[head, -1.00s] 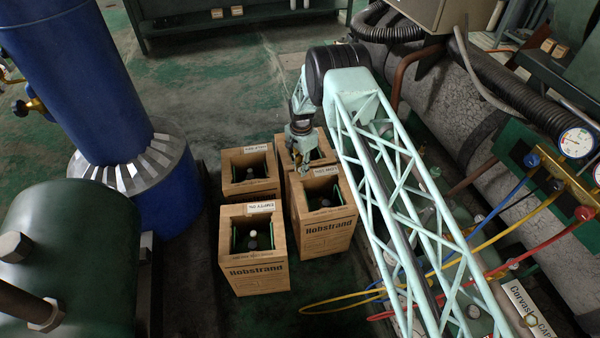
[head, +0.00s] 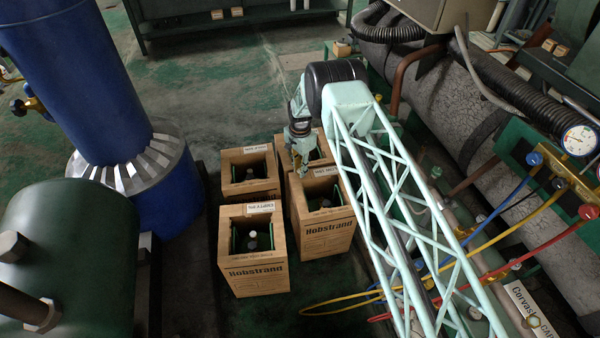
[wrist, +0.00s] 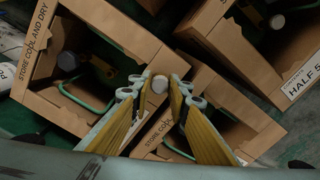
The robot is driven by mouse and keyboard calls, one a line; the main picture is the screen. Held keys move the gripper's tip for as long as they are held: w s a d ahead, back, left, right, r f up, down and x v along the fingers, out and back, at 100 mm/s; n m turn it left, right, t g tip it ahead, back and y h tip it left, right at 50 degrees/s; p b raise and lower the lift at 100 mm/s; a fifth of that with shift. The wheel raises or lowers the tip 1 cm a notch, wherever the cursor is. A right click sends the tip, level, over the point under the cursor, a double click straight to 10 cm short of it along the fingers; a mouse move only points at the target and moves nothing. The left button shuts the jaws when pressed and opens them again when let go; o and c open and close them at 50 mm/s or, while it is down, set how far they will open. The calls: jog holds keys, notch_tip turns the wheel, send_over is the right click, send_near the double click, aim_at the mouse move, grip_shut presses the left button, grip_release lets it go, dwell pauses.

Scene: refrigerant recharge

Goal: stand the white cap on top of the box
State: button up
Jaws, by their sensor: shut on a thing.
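In the wrist view my gripper (wrist: 160,86) is shut on a small round white cap (wrist: 160,83), held between the two fingertips. The held cap is too small to make out in the head view. There my gripper (head: 302,172) points down over the rear edge of the right front cardboard box (head: 328,235), near the box behind it. In the wrist view the cap is in front of the cardboard walls between boxes; its height above them is unclear. Which box the task means is not clear.
Several open cardboard boxes stand close together, including the left front box (head: 257,275) marked Hobstrand. Bottles stand inside; one has a white top (head: 252,234). A blue cylinder (head: 90,80) stands left. Yellow hoses (head: 330,308) lie to the right. Green floor is free behind.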

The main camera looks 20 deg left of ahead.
jog(key=shift+f, duration=0.5)
jog(key=shift+f, duration=0.15)
jog(key=o, duration=0.8)
jog(key=shift+o, duration=0.2)
notch_tip(320, 180, up, 12)
jog(key=p, duration=0.2)
dwell(0.8)
jog(key=shift+r, duration=0.25)
